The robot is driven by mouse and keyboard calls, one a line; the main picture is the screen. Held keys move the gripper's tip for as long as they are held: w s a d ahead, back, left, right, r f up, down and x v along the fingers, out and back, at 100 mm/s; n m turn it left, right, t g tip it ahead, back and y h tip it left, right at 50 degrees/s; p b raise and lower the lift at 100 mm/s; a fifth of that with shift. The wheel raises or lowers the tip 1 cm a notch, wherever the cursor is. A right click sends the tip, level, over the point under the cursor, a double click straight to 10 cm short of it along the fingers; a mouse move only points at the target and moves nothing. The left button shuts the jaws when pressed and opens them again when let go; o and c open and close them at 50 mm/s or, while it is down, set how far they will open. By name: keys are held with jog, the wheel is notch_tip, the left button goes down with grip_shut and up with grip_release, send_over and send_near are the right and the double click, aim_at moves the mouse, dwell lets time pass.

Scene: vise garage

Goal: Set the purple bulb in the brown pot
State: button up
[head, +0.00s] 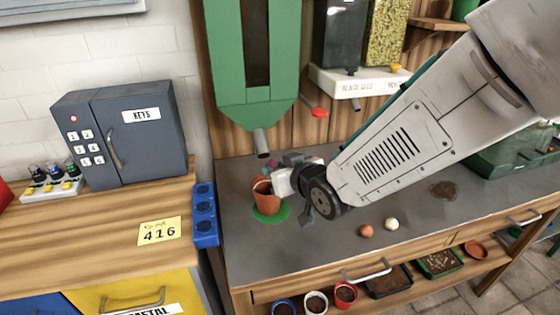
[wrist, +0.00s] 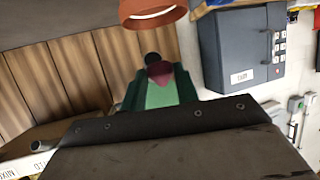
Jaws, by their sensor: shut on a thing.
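The purple bulb (wrist: 158,71) shows as a small dark purple shape just past the edge of my gripper in the wrist view. My gripper (head: 283,176) is shut on it, and the jaws hide most of the bulb. The brown pot (head: 266,200) stands on a green saucer (head: 271,216) on the grey bench. My gripper is right beside the pot's rim, at its upper right in the head view. The pot's rim also shows at the top of the wrist view (wrist: 150,16), apart from the bulb. The pot's inside is mostly hidden.
A brown bulb (head: 366,231) and a white bulb (head: 391,224) lie on the bench (head: 310,255). A green hopper (head: 255,70) with a spout hangs above the pot. A blue holder (head: 204,215) is at the bench's left edge. Small pots stand on the shelf below.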

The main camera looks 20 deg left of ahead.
jog(key=f, duration=0.5)
jog(key=shift+s+a+f, duration=0.1)
jog(key=shift+a+f, duration=0.1)
jog(key=shift+f, duration=0.1)
jog(key=o, duration=1)
jog(key=shift+o, duration=0.2)
jog(key=v, duration=0.7)
jog(key=shift+s+d+r, duration=0.2)
jog(key=shift+d+r, duration=0.05)
